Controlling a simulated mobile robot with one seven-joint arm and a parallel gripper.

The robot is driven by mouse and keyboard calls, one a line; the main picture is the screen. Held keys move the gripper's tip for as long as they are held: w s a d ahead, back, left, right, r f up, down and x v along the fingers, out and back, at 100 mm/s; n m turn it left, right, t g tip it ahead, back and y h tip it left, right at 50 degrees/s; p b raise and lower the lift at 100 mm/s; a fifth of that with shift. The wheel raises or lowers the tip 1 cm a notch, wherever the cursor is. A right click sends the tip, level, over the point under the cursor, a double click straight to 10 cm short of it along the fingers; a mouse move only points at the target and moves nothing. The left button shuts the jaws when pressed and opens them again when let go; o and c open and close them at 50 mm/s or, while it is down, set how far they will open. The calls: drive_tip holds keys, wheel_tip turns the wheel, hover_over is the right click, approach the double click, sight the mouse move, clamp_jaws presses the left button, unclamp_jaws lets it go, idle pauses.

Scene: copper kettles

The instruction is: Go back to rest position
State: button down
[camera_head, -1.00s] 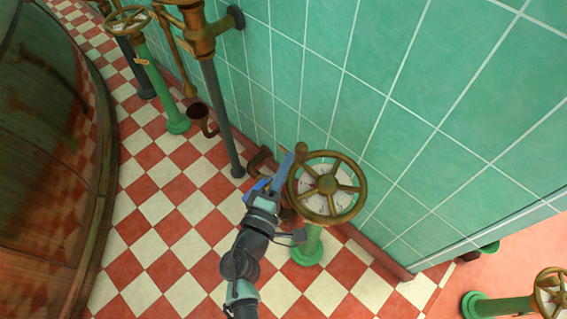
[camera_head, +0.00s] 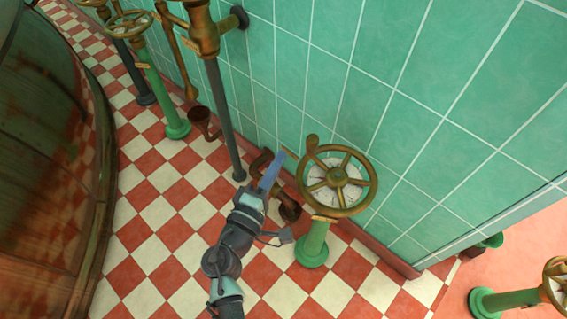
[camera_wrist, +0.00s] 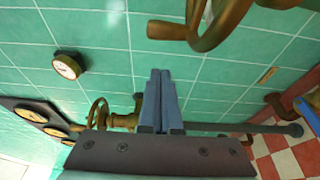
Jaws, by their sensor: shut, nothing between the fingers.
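My gripper (camera_head: 273,170) has blue fingers that lie together with nothing between them. In the head view it is just left of a brass valve wheel (camera_head: 337,200) on a green post (camera_head: 314,243), apart from it. In the wrist view the closed fingers of my gripper (camera_wrist: 160,78) point at the green tiled wall. Part of a brass wheel with its handle (camera_wrist: 205,32) shows above them there. My dark arm reaches up from the bottom of the head view.
A large copper kettle (camera_head: 40,150) fills the left side. Brown pipes (camera_head: 286,208) stand by the tiled wall (camera_head: 400,100) behind my gripper. Another green post with a wheel (camera_head: 505,300) is at lower right. A gauge (camera_wrist: 66,66) hangs on the wall.

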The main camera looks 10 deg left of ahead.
drive_tip(key=v, duration=0.9)
drive_tip(key=shift+p, duration=0.3)
drive_tip(key=shift+f, duration=0.1)
drive_tip(key=w+d+r+m+h, duration=0.1)
drive_tip(key=w+d+r+m, duration=0.3)
drive_tip(key=w+r+m, duration=0.75)
drive_tip(key=w+d+r+m+t+y, duration=0.1)
drive_tip(key=d+r, duration=0.1)
drive_tip(key=r, duration=0.9)
drive_tip(key=w+d+r+m+t, duration=0.1)
drive_tip(key=r, duration=0.9)
drive_tip(key=s+d+r+m+t+y, duration=0.1)
drive_tip(key=s+r+t+y, duration=0.15)
drive_tip(key=s+r, duration=0.45)
drive_tip(key=s+d+r+t+y, duration=0.1)
drive_tip(key=s+r+t, duration=0.2)
drive_tip(key=r, duration=0.8)
drive_tip(key=s+d+r+m+t+y, duration=0.1)
drive_tip(key=s+r+t, duration=0.3)
drive_tip(key=r, duration=0.6)
wheel_tip(320, 180, up, 26)
drive_tip(key=g+p, duration=0.1)
drive_tip(key=p, duration=2.6)
drive_tip(key=shift+f, duration=0.15)
